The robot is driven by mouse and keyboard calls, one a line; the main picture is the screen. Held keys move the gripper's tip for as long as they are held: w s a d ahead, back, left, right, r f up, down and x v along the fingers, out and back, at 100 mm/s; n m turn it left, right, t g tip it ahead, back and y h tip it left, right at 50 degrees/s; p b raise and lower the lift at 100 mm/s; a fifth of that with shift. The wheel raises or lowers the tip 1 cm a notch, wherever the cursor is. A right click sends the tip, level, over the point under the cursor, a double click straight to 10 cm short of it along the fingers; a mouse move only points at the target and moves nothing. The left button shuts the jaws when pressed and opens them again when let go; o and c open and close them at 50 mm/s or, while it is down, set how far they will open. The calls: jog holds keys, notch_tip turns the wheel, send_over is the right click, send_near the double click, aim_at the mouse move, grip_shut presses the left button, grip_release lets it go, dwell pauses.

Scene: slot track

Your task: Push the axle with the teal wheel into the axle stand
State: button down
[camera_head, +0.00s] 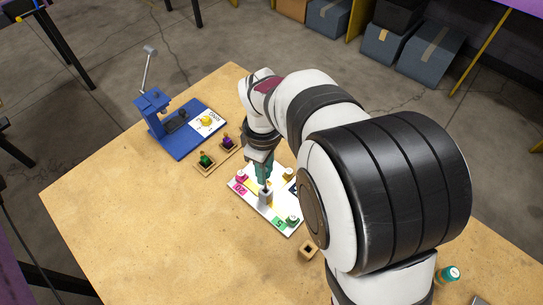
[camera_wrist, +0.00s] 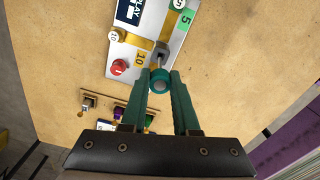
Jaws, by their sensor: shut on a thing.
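My gripper (camera_wrist: 160,73) has teal fingers shut on the teal wheel (camera_wrist: 160,82), which has a paler round centre. The gripper also shows in the head view (camera_head: 265,183), pointing down over the white board, where the wheel is hard to tell from the fingers. A grey upright piece (camera_head: 265,199), which looks like the axle stand, stands on the board just below the fingertips. In the wrist view the grey piece (camera_wrist: 161,52) is right beyond the wheel. The axle is mostly hidden, and I cannot tell how deep it sits.
The white board (camera_head: 250,205) carries coloured number labels and several knobs. A blue machine (camera_head: 172,130) and wooden holders with a green piece (camera_head: 206,160) and a purple piece (camera_head: 228,142) are behind it. An open wooden block (camera_head: 308,249) is in front. The table's left side is clear.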

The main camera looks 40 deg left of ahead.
aim_at(266, 189)
jog(key=shift+f, duration=2.75)
jog(key=c, duration=0.6)
grip_release()
notch_tip(266, 189, up, 16)
jog(key=shift+f, duration=0.15)
